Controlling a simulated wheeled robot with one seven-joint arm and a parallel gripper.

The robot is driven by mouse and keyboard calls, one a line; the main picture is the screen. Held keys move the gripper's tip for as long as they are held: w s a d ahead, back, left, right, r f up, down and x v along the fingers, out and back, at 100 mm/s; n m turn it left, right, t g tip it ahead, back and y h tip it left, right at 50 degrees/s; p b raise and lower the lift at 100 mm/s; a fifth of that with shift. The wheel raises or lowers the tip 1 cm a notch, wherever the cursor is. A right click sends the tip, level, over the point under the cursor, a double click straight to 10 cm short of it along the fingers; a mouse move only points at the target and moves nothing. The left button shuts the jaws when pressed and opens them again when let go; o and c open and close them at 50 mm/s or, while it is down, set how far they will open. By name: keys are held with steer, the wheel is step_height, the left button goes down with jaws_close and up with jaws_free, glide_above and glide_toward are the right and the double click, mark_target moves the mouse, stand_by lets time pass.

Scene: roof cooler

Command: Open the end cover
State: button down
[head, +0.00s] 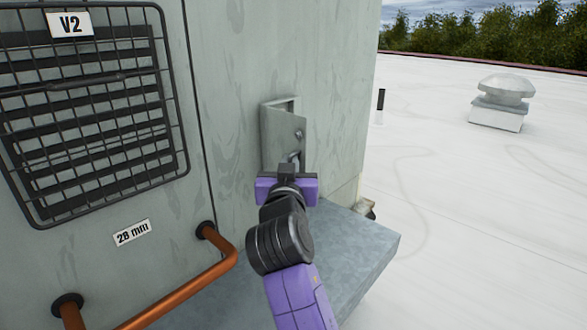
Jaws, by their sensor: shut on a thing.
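The end cover (276,138) is a small grey metal panel on the cooler's pale green-grey end wall, in the middle of the head view. It stands out from the wall at an angle, with a gap showing along its top. A round fastener shows on its upper right part. A small metal handle (294,157) is on its lower right part. My gripper (288,167) is at this handle, shut on it. The fingertips are small in the picture, and my gripper's body hides the cover's lower edge.
A grey ledge (355,245) runs below the cover. A copper pipe (190,288) lies to the lower left, under a black wire grille (90,110) labelled V2. The white roof at right is open, with a vent (500,105) and a short dark post (380,100).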

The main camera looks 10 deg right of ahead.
steer(key=shift+a+r, duration=0.2)
steer(key=shift+r, duration=0.05)
steer(key=c, duration=1.5)
jaws_free()
steer(key=shift+w, duration=0.1)
steer(key=shift+c, duration=0.2)
steer(key=shift+d, duration=0.1)
steer(key=shift+d+f, duration=0.1)
steer(key=s+a+b, duration=0.1)
steer(key=s, duration=0.6)
steer(key=shift+s+a+b, duration=0.25)
steer(key=shift+s+b, duration=0.1)
steer(key=shift+s, duration=0.05)
steer(key=shift+f, duration=0.1)
